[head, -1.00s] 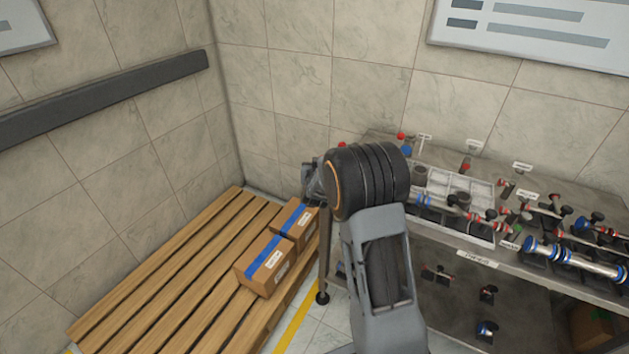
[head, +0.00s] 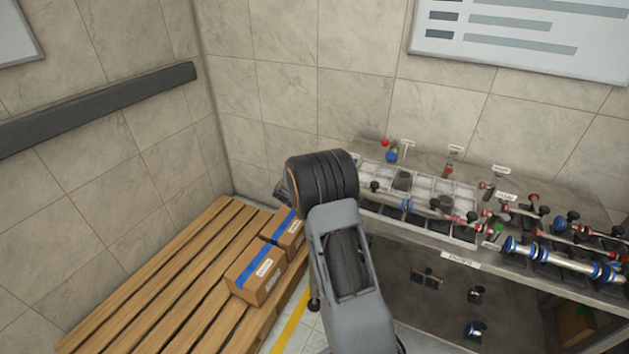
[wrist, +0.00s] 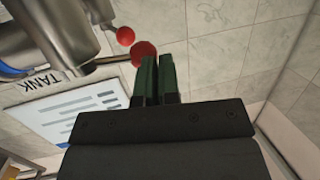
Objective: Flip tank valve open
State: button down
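In the wrist view, my gripper (wrist: 156,60) has two dark green fingers side by side, almost together, with nothing seen between them. A red ball knob (wrist: 143,50) on a thin metal lever (wrist: 105,59) is right at the fingertips, partly behind the left finger; whether they touch I cannot tell. A second, smaller red ball (wrist: 125,36) is just beyond it. The lever runs left to a grey metal pipe body (wrist: 62,32) beside a white TANK label (wrist: 43,80). In the head view, my arm hides most of the gripper, and I cannot make out the tank valve.
A bench (head: 590,208) with trays and several pipe fittings stands at the right. A wooden pallet (head: 165,280) with cardboard boxes (head: 256,272) lies at the left. Tiled walls close the corner behind; a dark rail (head: 95,108) runs along the left wall.

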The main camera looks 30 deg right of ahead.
jog(key=shift+w+d+r, duration=0.1)
jog(key=shift+r, duration=0.15)
jog(key=s+a+r, duration=0.1)
jog(key=s+a, duration=0.1)
jog(key=a, duration=0.4)
jog(key=s+a+r+p, duration=0.1)
jog(key=s+a, duration=0.1)
jog(key=a, duration=0.5)
jog(key=shift+s+a, duration=0.15)
jog(key=shift+s, duration=0.15)
jog(key=shift+r, duration=0.1)
